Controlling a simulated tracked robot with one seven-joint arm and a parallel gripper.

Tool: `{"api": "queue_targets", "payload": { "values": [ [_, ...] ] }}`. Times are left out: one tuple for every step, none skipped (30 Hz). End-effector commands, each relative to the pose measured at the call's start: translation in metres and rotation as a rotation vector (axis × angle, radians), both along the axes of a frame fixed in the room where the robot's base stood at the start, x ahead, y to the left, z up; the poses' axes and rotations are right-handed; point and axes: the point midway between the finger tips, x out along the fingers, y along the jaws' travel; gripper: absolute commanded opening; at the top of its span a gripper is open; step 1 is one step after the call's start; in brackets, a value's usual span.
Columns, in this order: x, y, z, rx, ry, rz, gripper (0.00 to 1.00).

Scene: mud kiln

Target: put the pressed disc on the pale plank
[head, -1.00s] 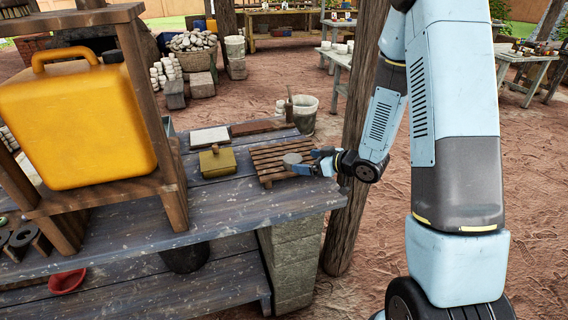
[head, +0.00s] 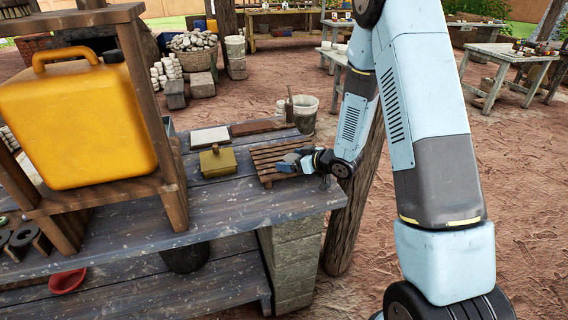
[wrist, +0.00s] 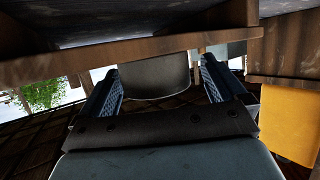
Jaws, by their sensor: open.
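The pressed disc (wrist: 155,76) is grey and lies between the two fingers of my gripper (wrist: 160,88) in the wrist view, with gaps at its sides. My gripper is open. In the head view, my gripper (head: 286,162) is low over the slatted wooden rack (head: 268,157) on the bench and hides most or all of the disc. A pale, flat, whitish board (head: 209,137), which looks like the pale plank, lies behind and left of the rack with nothing on it.
A small olive-yellow lidded box (head: 217,161) stands between rack and shelf. A reddish-brown plank (head: 258,126) lies behind the rack, near a bucket (head: 305,112). A wooden shelf with a large yellow jug (head: 78,120) blocks the left.

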Motion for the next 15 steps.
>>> {"api": "queue_targets", "payload": {
  "values": [
    [-0.0001, -0.0001, 0.0000, 0.000, 0.000, 0.000, 0.96],
    [0.0000, -0.0002, 0.0001, 0.000, 0.000, 0.000, 0.93],
    [0.0000, -0.0002, 0.0001, 0.000, 0.000, 0.000, 0.89],
    [-0.0001, -0.0002, 0.0000, 0.000, 0.000, 0.000, 0.86],
    [0.0000, -0.0003, 0.0001, 0.000, 0.000, 0.000, 0.83],
    [0.0000, -0.0003, 0.0001, 0.000, 0.000, 0.000, 0.79],
    [0.0000, -0.0003, 0.0001, 0.000, 0.000, 0.000, 0.77],
    [-0.0001, -0.0004, 0.0001, 0.000, 0.000, 0.000, 0.74],
    [-0.0001, -0.0004, 0.0001, 0.000, 0.000, 0.000, 0.70],
    [-0.0001, -0.0004, 0.0001, 0.000, 0.000, 0.000, 0.67],
    [0.0000, -0.0005, 0.0001, 0.000, 0.000, 0.000, 0.64],
    [0.0000, -0.0005, 0.0001, 0.000, 0.000, 0.000, 0.60],
    [-0.0001, -0.0006, 0.0001, 0.000, 0.000, 0.000, 0.57],
    [-0.0001, -0.0006, 0.0001, 0.000, 0.000, 0.000, 0.55],
    [-0.0001, -0.0006, 0.0001, 0.000, 0.000, 0.000, 0.51]
  ]
}}
